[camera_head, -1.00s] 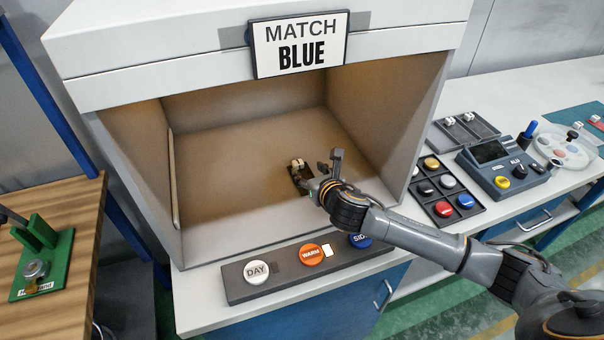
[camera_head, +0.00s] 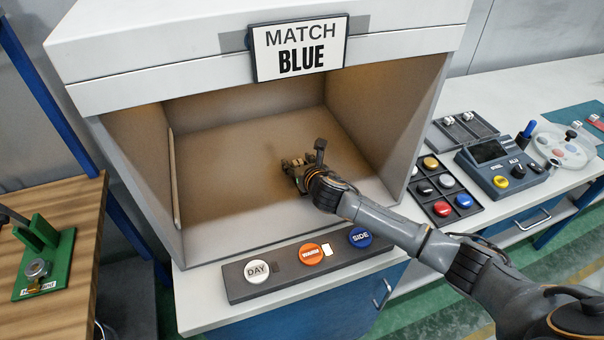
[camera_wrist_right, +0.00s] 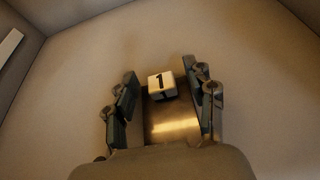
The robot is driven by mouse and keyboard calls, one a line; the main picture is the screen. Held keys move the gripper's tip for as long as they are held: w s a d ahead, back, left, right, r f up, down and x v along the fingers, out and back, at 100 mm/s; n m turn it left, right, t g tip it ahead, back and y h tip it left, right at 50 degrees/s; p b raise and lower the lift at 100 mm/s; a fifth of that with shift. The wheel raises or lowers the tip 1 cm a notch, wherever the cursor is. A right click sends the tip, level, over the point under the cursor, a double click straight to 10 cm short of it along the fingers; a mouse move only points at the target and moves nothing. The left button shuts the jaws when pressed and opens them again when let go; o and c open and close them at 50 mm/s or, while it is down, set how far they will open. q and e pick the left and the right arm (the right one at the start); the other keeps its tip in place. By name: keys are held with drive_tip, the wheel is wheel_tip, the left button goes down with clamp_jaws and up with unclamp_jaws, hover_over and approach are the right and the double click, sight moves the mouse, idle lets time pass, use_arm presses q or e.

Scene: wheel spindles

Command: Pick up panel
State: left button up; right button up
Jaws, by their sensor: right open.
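A flat, shiny, brownish panel (camera_wrist_right: 172,124) lies on the floor of the viewing booth. A small white block marked "1" (camera_wrist_right: 161,86) is at its far end. My right gripper (camera_wrist_right: 163,95) is open, with one finger on each side of the panel, and no grip on it shows. I cannot tell how high the fingers are above the floor. In the head view my right gripper (camera_head: 302,164) reaches into the booth and hides most of the panel. My left gripper is not in view.
The booth (camera_head: 260,240) has side walls and a roof with a "MATCH BLUE" sign (camera_head: 300,48). A button bar (camera_head: 285,272) with DAY, WARM and SIDE buttons lies in front. A tray of coloured discs (camera_head: 445,188) and a control box (camera_head: 500,165) stand right.

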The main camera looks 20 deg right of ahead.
clamp_jaws()
drive_tip(key=shift+r, duration=0.1)
